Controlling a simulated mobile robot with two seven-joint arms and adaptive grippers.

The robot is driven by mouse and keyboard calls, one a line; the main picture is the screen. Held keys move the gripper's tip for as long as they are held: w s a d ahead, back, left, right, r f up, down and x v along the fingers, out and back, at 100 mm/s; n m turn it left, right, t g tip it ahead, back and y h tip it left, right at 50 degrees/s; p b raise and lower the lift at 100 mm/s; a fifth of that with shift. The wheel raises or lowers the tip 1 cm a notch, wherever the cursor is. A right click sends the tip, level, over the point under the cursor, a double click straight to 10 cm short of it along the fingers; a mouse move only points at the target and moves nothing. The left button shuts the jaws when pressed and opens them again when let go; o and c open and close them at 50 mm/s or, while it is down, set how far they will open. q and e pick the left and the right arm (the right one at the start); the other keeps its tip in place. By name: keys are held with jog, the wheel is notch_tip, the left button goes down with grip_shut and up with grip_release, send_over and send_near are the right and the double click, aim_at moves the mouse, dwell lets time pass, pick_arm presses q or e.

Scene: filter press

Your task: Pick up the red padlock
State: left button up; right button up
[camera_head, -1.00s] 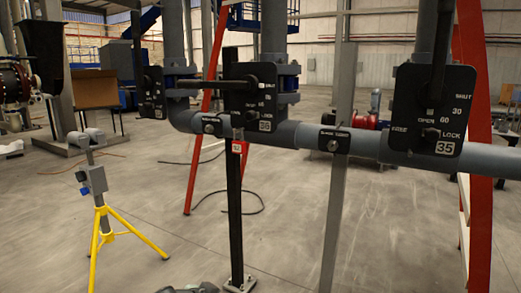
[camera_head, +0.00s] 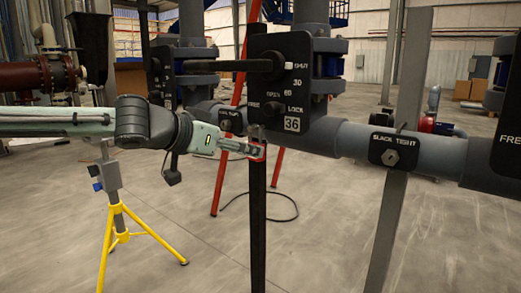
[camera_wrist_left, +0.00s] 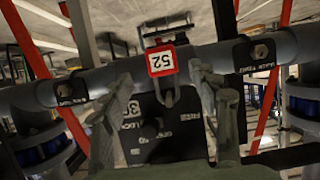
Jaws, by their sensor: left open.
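The red padlock (camera_head: 258,153) hangs below the black plate marked 36 (camera_head: 283,85), mostly hidden behind my left gripper in the head view. In the left wrist view the padlock (camera_wrist_left: 161,60) shows a red body with a white label reading 52, and its grey shackle runs to the plate (camera_wrist_left: 165,127), which appears upside down. My left gripper (camera_head: 246,149) reaches in from the left. In the wrist view its fingers (camera_wrist_left: 160,78) are spread wide, one on each side of the padlock and shackle, with visible gaps. My right gripper is not in view.
A grey horizontal pipe (camera_head: 345,139) runs behind the plate. A dark post (camera_head: 258,220) stands directly below the padlock. A slanted grey support (camera_head: 385,235) is to the right, and a yellow tripod (camera_head: 122,222) stands left under my arm.

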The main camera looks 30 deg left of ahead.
aim_at(255, 160)
pick_arm(q)
jog(key=x, duration=0.2)
jog(key=p+x, duration=0.1)
jog(key=x, duration=0.2)
jog(key=shift+a+r, duration=0.1)
jog(key=shift+a, duration=0.05)
jog(key=shift+w+f+p, duration=0.3)
jog(key=shift+w+p, duration=0.05)
jog(key=shift+w, duration=0.15)
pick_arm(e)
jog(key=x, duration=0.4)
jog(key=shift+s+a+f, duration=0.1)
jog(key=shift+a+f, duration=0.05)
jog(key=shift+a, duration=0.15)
pick_arm(q)
jog(key=shift+c, duration=0.6)
jog(key=c, duration=1.2)
